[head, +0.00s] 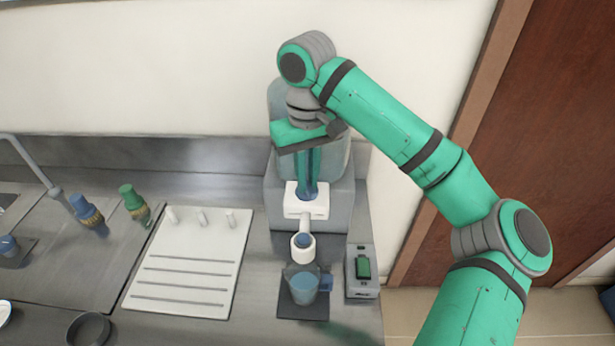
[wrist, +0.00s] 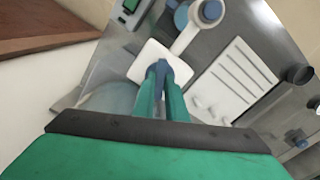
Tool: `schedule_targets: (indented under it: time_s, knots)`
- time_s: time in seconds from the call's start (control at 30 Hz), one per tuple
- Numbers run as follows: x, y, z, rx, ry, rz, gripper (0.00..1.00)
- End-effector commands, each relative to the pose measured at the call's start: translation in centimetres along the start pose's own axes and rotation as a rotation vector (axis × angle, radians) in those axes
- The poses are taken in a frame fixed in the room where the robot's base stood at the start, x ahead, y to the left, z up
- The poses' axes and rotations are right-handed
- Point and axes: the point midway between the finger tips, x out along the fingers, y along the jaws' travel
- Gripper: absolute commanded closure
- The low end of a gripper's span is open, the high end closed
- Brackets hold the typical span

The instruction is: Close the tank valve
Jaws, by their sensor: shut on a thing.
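The tank (head: 283,98) is a large translucent grey vessel on a grey base against the back wall. A white valve body (head: 306,210) sticks out from its front, with a white round spout end (head: 303,252) holding a blue disc. My gripper (head: 309,190) points down in front of the tank, its fingers close together at the valve body. In the wrist view, my gripper (wrist: 160,72) is shut on a small blue valve handle (wrist: 159,66) above the white valve body (wrist: 147,58). The fingers hide most of the handle, so its angle is hard to tell.
A beaker with bluish liquid (head: 303,287) stands under the spout on a dark pad. A grey box with a green switch (head: 362,270) is to its right. A wooden door is right.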

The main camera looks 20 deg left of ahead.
Motion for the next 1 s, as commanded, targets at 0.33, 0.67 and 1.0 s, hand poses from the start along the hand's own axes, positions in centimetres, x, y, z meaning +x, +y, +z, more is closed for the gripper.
schedule_targets:
  time_s: [0.33, 0.67, 1.0]
  knots:
    - [-0.15, 0.05, -0.25, -0.218, 0.009, 0.002, 1.00]
    - [-0.18, 0.03, -0.28, -0.302, 0.011, 0.002, 1.00]
    - [-0.20, 0.00, -0.30, -0.308, 0.012, 0.002, 1.00]
